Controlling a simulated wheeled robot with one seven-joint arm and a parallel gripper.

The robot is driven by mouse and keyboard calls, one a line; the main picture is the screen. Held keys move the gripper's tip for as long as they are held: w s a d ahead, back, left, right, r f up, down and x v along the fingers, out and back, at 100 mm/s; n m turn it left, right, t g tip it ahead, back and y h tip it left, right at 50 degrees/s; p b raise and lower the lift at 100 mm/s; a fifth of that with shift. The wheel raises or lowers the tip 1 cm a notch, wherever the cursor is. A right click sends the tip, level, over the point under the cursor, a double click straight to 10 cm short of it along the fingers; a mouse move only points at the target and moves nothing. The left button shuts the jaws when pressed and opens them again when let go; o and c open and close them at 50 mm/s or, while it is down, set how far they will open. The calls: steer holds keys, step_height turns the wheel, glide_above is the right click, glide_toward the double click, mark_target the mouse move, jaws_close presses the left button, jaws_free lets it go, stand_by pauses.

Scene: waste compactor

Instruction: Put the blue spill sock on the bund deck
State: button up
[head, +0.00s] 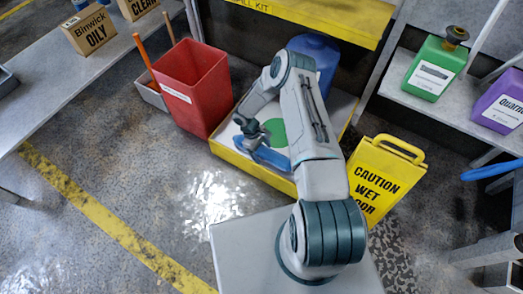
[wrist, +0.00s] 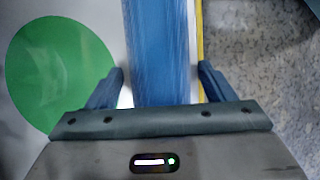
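The blue spill sock (head: 268,157) lies along the front inner side of the yellow-edged bund deck (head: 252,168), close to its yellow rim. In the wrist view the sock (wrist: 160,50) runs lengthwise between the two fingers of my gripper (wrist: 161,80). The fingers are apart, with a narrow gap on each side of the sock. In the head view my gripper (head: 250,138) is low over the deck at the sock. The deck's white floor carries a green disc (wrist: 60,75). My arm hides part of the deck.
A blue drum (head: 318,58) stands at the back of the deck. A red bin (head: 192,88) stands left of it, and a yellow wet-floor sign (head: 380,180) to the right. A shelf at right holds green (head: 434,68) and purple (head: 498,102) containers. The floor at front left is clear.

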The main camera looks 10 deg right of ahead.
steer(key=shift+r, duration=0.1)
steer(key=shift+r+p, duration=0.3)
steer(key=shift+p, duration=0.05)
steer(key=p+v, duration=0.3)
steer(key=v, duration=0.8)
steer(key=shift+w+a+r, duration=0.1)
steer(key=shift+r, duration=0.05)
steer(key=s+d+r+m+t, duration=0.1)
steer(key=s+d+r+m, duration=0.15)
steer(key=r, duration=1.25)
steer(key=s+d+r+m+t, duration=0.1)
steer(key=s+r, duration=0.2)
steer(key=r, duration=1.2)
steer(key=s+r+m+t+y, duration=0.1)
steer(key=s+r+m, duration=0.1)
steer(key=s+r, duration=0.4)
steer(key=s+r+m+t+y, duration=0.1)
steer(key=s+r, duration=0.5)
steer(key=s, duration=0.8)
steer(key=shift+a+r+m+y, duration=0.25)
steer(key=shift+a+m+y, duration=0.3)
steer(key=shift+m, duration=0.6)
